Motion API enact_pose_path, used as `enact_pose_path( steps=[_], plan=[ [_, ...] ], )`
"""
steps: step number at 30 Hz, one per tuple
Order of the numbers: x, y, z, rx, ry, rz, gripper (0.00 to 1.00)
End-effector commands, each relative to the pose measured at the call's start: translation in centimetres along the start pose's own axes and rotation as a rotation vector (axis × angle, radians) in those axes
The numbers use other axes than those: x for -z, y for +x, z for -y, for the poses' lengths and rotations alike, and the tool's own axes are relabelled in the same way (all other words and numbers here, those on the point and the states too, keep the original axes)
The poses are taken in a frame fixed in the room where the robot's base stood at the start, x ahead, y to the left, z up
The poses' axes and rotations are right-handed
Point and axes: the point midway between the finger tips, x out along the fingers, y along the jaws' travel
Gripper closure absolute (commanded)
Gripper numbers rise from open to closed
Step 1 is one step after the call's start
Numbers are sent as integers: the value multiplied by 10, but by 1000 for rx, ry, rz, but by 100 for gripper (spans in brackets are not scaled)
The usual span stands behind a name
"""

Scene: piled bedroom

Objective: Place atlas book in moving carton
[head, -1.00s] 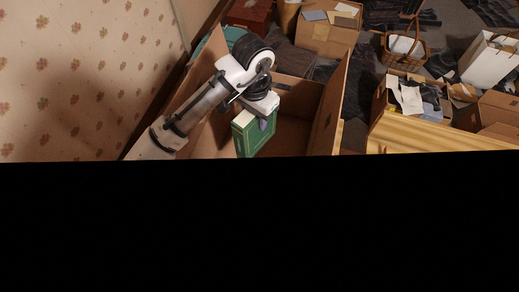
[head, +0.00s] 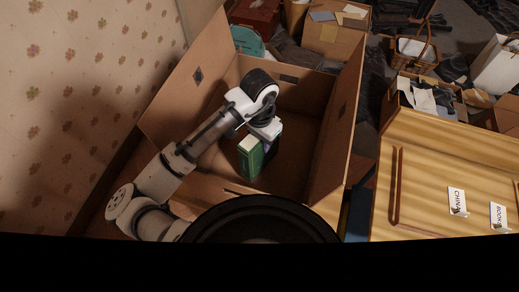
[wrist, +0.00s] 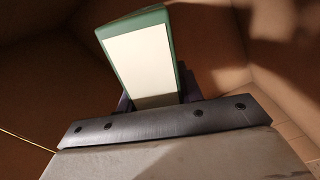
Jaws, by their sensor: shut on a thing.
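The atlas book (head: 250,160) is green with pale page edges. My gripper (head: 265,140) is shut on it and holds it upright inside the walls of the large open moving carton (head: 318,140). In the wrist view the book (wrist: 140,58) juts out beyond the gripper (wrist: 160,98), its white page block facing the camera. Brown carton walls (wrist: 280,50) surround it there. I cannot tell whether the book's lower end touches the carton floor.
A light wooden piece (head: 435,185) with CHINA and BOOKS labels stands right of the carton. A teal object (head: 247,40) and another carton (head: 335,35) lie behind. A wicker basket (head: 415,48) is at the back right. The patterned wall (head: 80,90) is at left.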

Motion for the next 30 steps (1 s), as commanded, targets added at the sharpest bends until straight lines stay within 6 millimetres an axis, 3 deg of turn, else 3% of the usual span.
enact_pose_path(
  steps=[10,25,26,30],
  plan=[
    [0,40,0,1,-1,0,100],
    [0,46,0,0,0,-1,100],
    [0,45,0,-1,0,0,60],
    [0,45,0,0,0,0,42]
  ],
)
